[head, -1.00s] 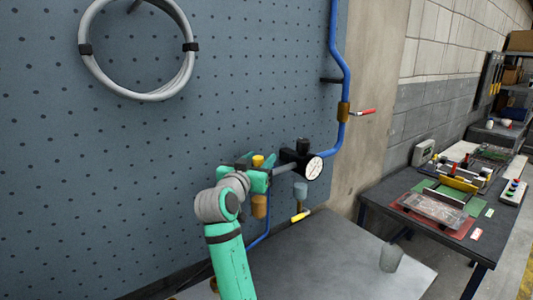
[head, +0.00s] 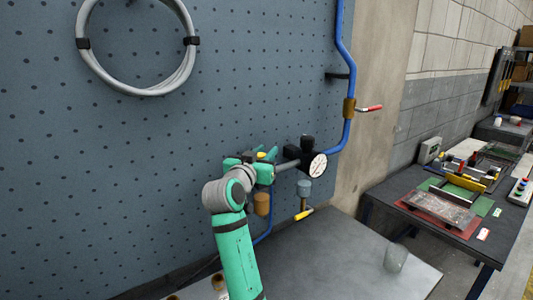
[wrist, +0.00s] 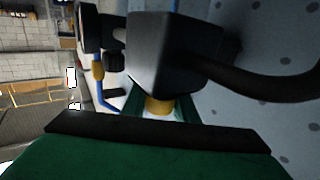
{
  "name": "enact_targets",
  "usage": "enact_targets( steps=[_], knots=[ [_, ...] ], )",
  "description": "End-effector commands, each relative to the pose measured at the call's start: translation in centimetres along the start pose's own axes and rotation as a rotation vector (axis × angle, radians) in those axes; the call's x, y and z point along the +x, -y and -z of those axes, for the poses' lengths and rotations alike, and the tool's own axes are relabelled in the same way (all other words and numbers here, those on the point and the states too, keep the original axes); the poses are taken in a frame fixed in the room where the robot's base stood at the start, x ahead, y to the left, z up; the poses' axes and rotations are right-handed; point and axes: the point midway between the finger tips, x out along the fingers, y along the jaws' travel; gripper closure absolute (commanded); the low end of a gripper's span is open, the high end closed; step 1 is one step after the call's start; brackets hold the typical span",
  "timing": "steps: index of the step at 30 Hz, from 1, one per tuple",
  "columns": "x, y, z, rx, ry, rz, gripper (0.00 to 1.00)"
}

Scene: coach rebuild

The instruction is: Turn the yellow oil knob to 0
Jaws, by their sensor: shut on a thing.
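The yellow oil knob (head: 261,155) sits on top of the oil unit on the air line against the pegboard. An amber bowl (head: 262,203) hangs below it. My gripper (head: 258,165), green with dark pads, is shut on the knob, and its fingers hide much of it. In the wrist view a yellow part (wrist: 158,104) shows beyond the green and black edge of my gripper, partly covered by a dark block. I cannot read any marking or the knob's setting.
A round dial gauge (head: 318,165) and a black-topped unit with a grey bowl (head: 304,188) stand just right of my gripper. A blue pipe (head: 347,60) with a red lever (head: 370,108) climbs the wall. The grey bench top (head: 330,255) below is mostly clear, with a clear cup (head: 395,258).

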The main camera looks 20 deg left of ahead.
Motion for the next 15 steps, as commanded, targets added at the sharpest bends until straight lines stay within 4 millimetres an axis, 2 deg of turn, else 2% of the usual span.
enact_targets(
  steps=[8,15],
  knots=[
    [-0.02,-0.11,-0.03,-0.001,0.001,-0.097,0.96],
    [-0.09,-0.91,-0.02,-0.002,0.001,-0.285,0.96]
  ],
)
